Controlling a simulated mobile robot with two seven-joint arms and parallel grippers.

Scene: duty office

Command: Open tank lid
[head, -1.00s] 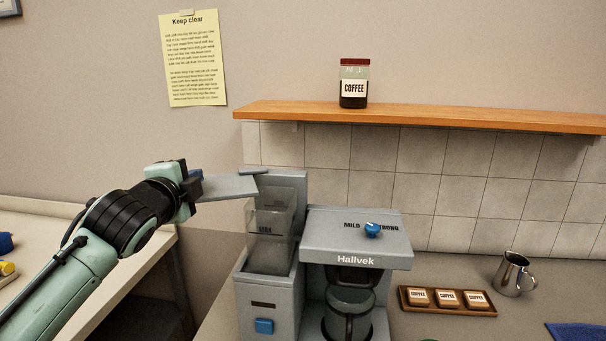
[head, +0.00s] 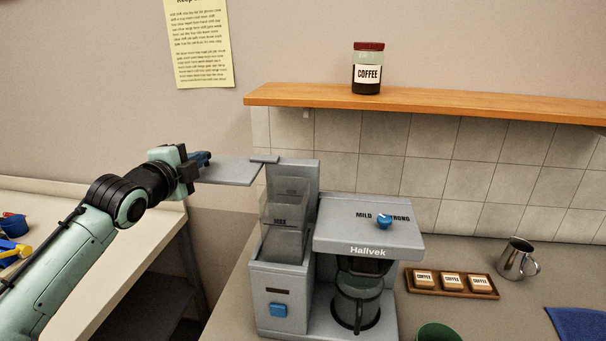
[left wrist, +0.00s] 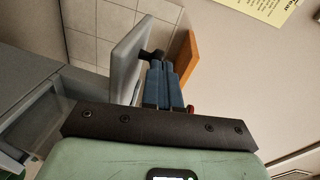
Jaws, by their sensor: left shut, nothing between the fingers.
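The coffee maker's water tank (head: 290,213) is a clear, grey-tinted box at the left of the grey machine (head: 350,240). Its lid (head: 230,172) is a flat grey panel, swung up off the tank and sticking out to the left from the top of the back column. The tank's top is uncovered. My left gripper (head: 204,158) is at the lid's far left end, its blue fingers shut and empty, partly behind the panel. In the left wrist view the shut fingers (left wrist: 162,80) lie close beside the lid (left wrist: 127,62); whether they touch it is unclear.
A wooden shelf (head: 430,108) with a coffee jar (head: 367,70) is above the machine. A tray of small coffee packs (head: 452,283), a metal jug (head: 514,258) and a green cup (head: 438,333) are to the right. A side table (head: 100,225) is at the left.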

